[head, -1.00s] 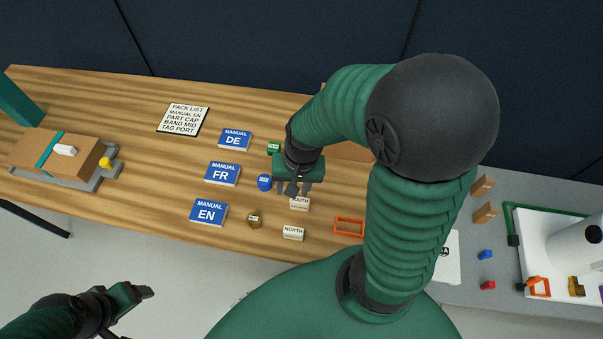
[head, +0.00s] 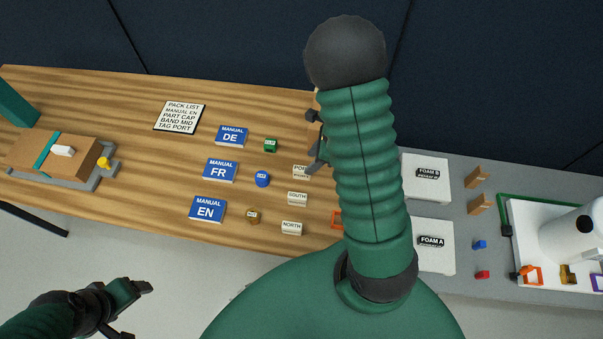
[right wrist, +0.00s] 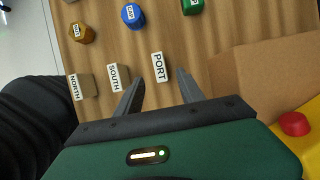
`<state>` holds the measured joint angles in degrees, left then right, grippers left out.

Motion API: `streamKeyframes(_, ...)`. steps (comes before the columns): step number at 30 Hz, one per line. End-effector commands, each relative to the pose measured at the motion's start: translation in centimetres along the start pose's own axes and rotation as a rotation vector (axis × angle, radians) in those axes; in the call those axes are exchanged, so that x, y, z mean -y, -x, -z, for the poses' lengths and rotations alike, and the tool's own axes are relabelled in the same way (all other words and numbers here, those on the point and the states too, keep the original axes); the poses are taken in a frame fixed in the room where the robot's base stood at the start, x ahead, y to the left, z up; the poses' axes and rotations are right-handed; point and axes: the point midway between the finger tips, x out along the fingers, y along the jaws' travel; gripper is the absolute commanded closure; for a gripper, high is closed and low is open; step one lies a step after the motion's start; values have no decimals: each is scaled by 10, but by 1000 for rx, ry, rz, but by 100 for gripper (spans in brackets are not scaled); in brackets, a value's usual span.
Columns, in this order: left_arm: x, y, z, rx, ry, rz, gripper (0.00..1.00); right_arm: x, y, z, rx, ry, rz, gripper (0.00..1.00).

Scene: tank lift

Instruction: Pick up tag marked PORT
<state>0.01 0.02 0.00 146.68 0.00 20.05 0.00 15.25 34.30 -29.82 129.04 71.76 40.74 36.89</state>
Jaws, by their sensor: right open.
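In the right wrist view the PORT tag (right wrist: 158,67) lies just ahead of and between the fingertips. My right gripper (right wrist: 160,78) is open and empty; in the head view it (head: 314,142) is partly covered by my arm. Similar SOUTH (head: 297,199) and NORTH (head: 292,228) tags stand in a row with it. My left gripper (head: 140,308) looks open and empty at the lower left, off the table.
Blue manuals, such as MANUAL FR (head: 220,170), and the pack list (head: 181,117) lie further left. A cardboard box (right wrist: 270,75) stands right of PORT in the wrist view.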

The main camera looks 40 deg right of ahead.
Motion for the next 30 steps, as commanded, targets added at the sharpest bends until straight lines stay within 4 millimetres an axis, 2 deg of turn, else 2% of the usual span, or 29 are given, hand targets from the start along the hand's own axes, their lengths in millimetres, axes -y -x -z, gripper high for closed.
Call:
streamKeyframes(5, 0, -1, 0, 0, 0, 0, 27, 0, -19, -1, -1, 1, -2, 55)
streamKeyframes(9, 0, 1, 0, -1, 0, 0, 27, 1, -46, -3, -3, 1, -4, 55)
streamKeyframes(12, 0, 0, 0, 0, 0, 0, 27, 2, -59, -3, -1, 2, -2, 55)
streamKeyframes(19, 0, 0, 0, 0, 0, 0, 27, 2, -61, -3, 1, 3, 1, 55)
streamKeyframes(30, 0, 0, 0, 0, 0, 0, 27, 2, -61, -4, 0, 3, 0, 100)
